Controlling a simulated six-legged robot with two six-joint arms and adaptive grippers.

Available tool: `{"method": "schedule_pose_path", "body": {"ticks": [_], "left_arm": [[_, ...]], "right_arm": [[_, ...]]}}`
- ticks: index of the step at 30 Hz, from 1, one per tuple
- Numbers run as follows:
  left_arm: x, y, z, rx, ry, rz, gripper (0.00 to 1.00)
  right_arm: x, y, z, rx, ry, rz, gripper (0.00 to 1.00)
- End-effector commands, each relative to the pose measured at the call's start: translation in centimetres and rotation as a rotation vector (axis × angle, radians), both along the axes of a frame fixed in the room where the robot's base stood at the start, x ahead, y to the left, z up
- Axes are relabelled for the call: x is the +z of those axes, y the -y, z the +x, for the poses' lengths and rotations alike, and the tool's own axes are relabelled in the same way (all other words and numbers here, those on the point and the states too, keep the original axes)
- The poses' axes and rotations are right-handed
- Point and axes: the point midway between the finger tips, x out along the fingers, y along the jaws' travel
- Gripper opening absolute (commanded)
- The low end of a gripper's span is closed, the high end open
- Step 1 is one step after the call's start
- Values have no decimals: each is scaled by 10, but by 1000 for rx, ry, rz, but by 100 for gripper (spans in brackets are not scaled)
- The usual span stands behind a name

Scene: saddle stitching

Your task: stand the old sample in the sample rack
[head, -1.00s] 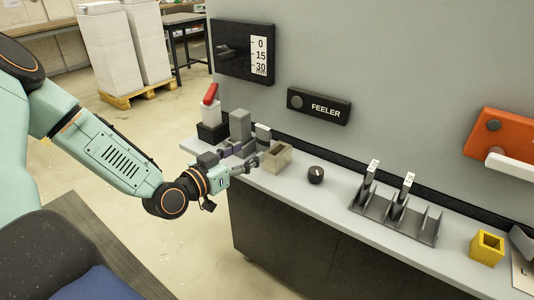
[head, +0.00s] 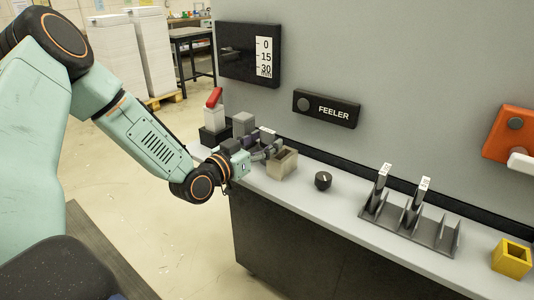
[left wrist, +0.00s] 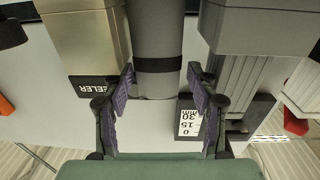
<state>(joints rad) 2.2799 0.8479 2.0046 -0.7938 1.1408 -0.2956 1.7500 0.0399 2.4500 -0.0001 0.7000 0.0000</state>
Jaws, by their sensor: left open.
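A grey upright piece with a black band (left wrist: 157,82) stands between my open left fingers (left wrist: 160,75) in the left wrist view; I take it to be the old sample. In the head view its pale label (head: 267,131) shows just behind my left gripper (head: 269,147), and the rest of it is hidden. A finger is on each side of it, and I cannot tell whether either touches. The grey sample rack (head: 441,237) stands on the bench to the right, with two labelled samples (head: 382,179) (head: 421,191) upright in it and free room at its right end. My right gripper is out of view.
A beige open box (head: 284,164) and a grey block (head: 243,123) flank the piece closely. A black knob (head: 323,180) sits between box and rack. A yellow holder (head: 511,259) is at the far right. The FEELER sign (head: 327,109) is on the wall behind.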

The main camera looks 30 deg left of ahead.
Motion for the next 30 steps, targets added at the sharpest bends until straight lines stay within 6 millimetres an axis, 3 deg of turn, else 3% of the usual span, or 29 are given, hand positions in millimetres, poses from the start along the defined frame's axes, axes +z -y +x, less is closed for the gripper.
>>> {"method": "schedule_pose_path", "body": {"ticks": [6, 14, 30], "left_arm": [[0, 2, 14, -1, 0, 2, 58], [1, 2, 15, 0, 0, 1, 58], [1, 2, 15, 0, 0, 1, 13]], "right_arm": [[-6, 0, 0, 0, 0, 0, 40], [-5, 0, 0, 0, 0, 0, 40], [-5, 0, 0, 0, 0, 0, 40]]}}
